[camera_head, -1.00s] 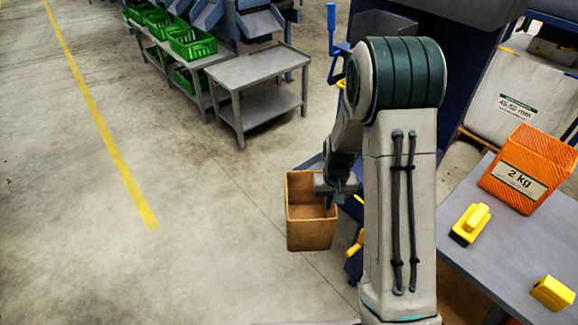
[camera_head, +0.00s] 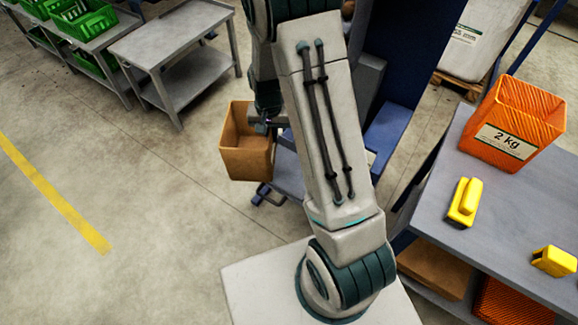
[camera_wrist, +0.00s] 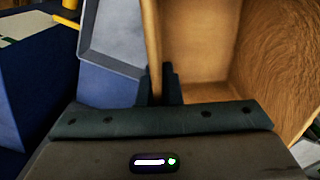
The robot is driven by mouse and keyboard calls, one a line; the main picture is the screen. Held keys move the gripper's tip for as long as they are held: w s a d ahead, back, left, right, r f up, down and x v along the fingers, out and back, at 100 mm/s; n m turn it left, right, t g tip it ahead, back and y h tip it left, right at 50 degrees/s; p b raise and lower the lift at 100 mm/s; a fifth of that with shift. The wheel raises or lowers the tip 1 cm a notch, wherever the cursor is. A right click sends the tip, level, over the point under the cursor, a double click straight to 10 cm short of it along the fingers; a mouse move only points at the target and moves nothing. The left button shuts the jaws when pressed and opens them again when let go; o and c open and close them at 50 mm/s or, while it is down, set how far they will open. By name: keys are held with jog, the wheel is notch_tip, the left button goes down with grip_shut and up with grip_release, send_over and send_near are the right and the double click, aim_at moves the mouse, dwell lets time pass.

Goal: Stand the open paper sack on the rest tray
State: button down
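The open brown paper sack (camera_head: 246,152) hangs upright, mouth up, left of my arm in the head view. My gripper (camera_head: 264,124) is at its right rim, partly hidden by my arm. In the wrist view my gripper (camera_wrist: 160,82) is shut on one wall of the sack (camera_wrist: 200,45), with a finger on each side, and the inside looks empty. A grey-blue tray-like surface (camera_wrist: 115,40) lies just left of the sack in the wrist view; I cannot tell for sure that it is the rest tray. A blue surface (camera_head: 290,176) shows beside the sack in the head view.
A grey bench (camera_head: 455,215) at right carries an orange 2 kg crate (camera_head: 515,125) and yellow tools (camera_head: 464,203). A grey table (camera_head: 175,45) and green crates (camera_head: 85,20) stand at the back left. The floor at left is clear.

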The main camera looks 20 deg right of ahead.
jog(key=m, duration=0.2)
jog(key=s+m, duration=0.1)
jog(key=m, duration=0.1)
jog(key=r+m, duration=0.1)
jog(key=m, duration=0.1)
jog(key=shift+s+a+b, duration=0.15)
jog(key=shift+s+b, duration=0.05)
jog(key=shift+b, duration=0.2)
jog(key=s+r+m+b, duration=0.2)
jog(key=s+m, duration=0.2)
jog(key=m, duration=1.4)
notch_tip(320, 180, down, 10)
jog(key=b, duration=0.2)
jog(key=shift+r, duration=0.15)
jog(key=shift+w+a, duration=0.1)
jog(key=shift+f, duration=0.2)
jog(key=c, duration=1.6)
grip_release()
jog(key=shift+r, duration=0.15)
